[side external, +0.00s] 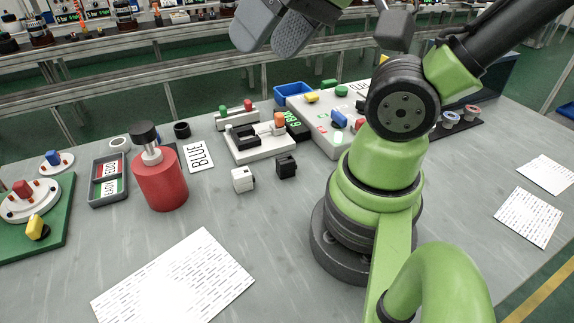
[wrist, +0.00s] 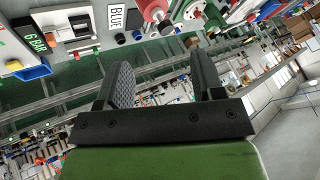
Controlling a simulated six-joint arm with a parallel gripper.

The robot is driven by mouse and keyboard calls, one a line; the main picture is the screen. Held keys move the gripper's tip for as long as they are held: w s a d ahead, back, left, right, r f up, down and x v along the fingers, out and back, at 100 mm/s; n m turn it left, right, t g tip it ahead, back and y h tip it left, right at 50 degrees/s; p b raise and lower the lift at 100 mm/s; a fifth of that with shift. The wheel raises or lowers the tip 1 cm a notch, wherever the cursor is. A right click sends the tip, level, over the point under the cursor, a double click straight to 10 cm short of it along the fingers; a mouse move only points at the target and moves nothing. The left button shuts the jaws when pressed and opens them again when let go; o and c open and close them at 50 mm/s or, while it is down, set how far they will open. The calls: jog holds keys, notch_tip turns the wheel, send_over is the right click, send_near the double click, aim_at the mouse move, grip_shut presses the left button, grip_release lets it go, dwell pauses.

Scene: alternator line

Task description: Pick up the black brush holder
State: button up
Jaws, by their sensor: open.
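A small black block (side external: 286,166), which looks like the black brush holder, sits on the grey table in the side external view. It is just right of a similar white block (side external: 243,180) and left of my arm's base. My gripper (side external: 267,42) is high at the top of that view, well above and behind the block, apart from everything on the table. Its two grey fingers are spread, with nothing between them. In the wrist view the open fingers (wrist: 165,75) point toward the far side of the room; I cannot tell the black block for sure there.
A white fixture (side external: 262,148) with black and orange parts stands behind the blocks. A red cylinder (side external: 160,185) with a black knob stands to the left, near a BLUE card (side external: 198,155). A white sheet (side external: 175,280) lies in front. The table between is clear.

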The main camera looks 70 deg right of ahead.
jog(key=m+g+h, duration=0.2)
jog(key=m+g, duration=0.5)
jog(key=m, duration=1.6)
send_over(285, 159)
jog(key=f, duration=1.9)
jog(key=shift+w+a+f, duration=0.15)
jog(key=shift+w+a, duration=0.05)
jog(key=shift+a, duration=0.1)
jog(key=shift+s+d+f+m, duration=0.15)
jog(key=shift+f+m, duration=0.15)
jog(key=shift+f, duration=0.45)
jog(key=shift+d+f, duration=0.15)
jog(key=shift+f, duration=4.4)
jog(key=c, duration=1)
